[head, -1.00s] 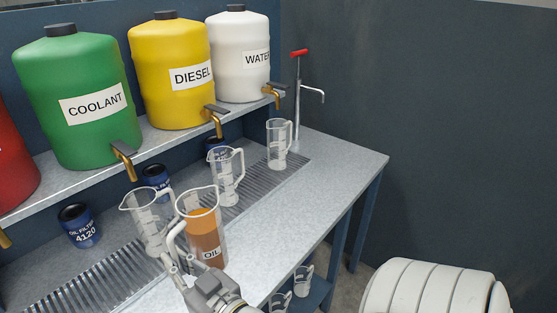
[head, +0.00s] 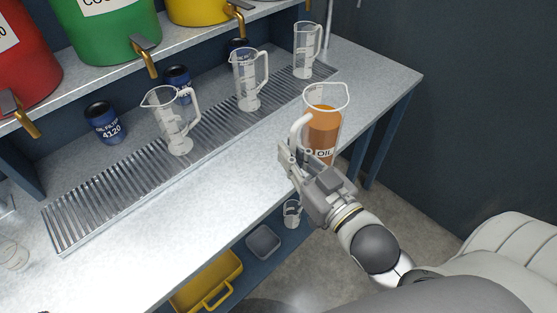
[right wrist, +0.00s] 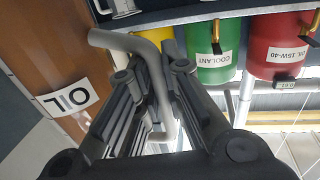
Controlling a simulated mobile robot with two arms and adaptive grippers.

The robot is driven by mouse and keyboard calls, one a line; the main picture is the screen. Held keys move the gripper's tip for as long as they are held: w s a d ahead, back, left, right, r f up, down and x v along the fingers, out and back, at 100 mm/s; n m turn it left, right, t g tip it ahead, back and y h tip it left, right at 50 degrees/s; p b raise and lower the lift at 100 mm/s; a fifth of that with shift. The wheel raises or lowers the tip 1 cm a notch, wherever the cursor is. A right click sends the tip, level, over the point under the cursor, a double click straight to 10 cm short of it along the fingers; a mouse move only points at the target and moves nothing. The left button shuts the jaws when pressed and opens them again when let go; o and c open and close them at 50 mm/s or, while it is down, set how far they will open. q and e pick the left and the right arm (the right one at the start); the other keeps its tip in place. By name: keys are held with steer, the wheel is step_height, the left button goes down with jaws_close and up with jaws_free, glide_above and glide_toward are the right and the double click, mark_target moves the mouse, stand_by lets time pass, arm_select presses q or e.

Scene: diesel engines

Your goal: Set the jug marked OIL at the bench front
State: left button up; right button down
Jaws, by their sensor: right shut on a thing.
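The jug marked OIL (head: 323,128) is clear with amber liquid in its lower part. It is upright at the front edge of the bench (head: 225,185), toward the right end; I cannot tell whether its base touches the bench. My right gripper (head: 293,158) is shut on the jug's handle, with the arm coming from the lower right. In the right wrist view the fingers (right wrist: 150,95) close around the grey handle, and the OIL label (right wrist: 68,98) shows at left. My left gripper is not in view.
Empty clear jugs (head: 174,122) stand on the slatted drain grate (head: 130,180). A blue oil filter can (head: 105,122) stands behind it. Coloured drums with brass taps line the shelf above. A yellow crate (head: 208,283) and a grey tub (head: 263,243) sit below the bench.

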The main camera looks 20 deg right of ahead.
steer(key=shift+w+a+f+b, duration=0.75)
steer(key=shift+w+a+f, duration=0.1)
steer(key=shift+w+f, duration=1.2)
steer(key=shift+w+a+f+b, duration=0.7)
steer(key=shift+w+a+f, duration=0.2)
steer(key=shift+w+f, duration=1.2)
steer(key=shift+w+a+f+b, duration=0.75)
steer(key=shift+w+a+f, duration=0.1)
steer(key=shift+w+f, duration=1.2)
steer(key=shift+f, duration=0.15)
steer(key=c, duration=1.9)
jaws_free()
steer(key=shift+f, duration=0.15)
steer(key=o, duration=0.4)
steer(key=shift+s, duration=0.1)
steer(key=shift+c, duration=0.2)
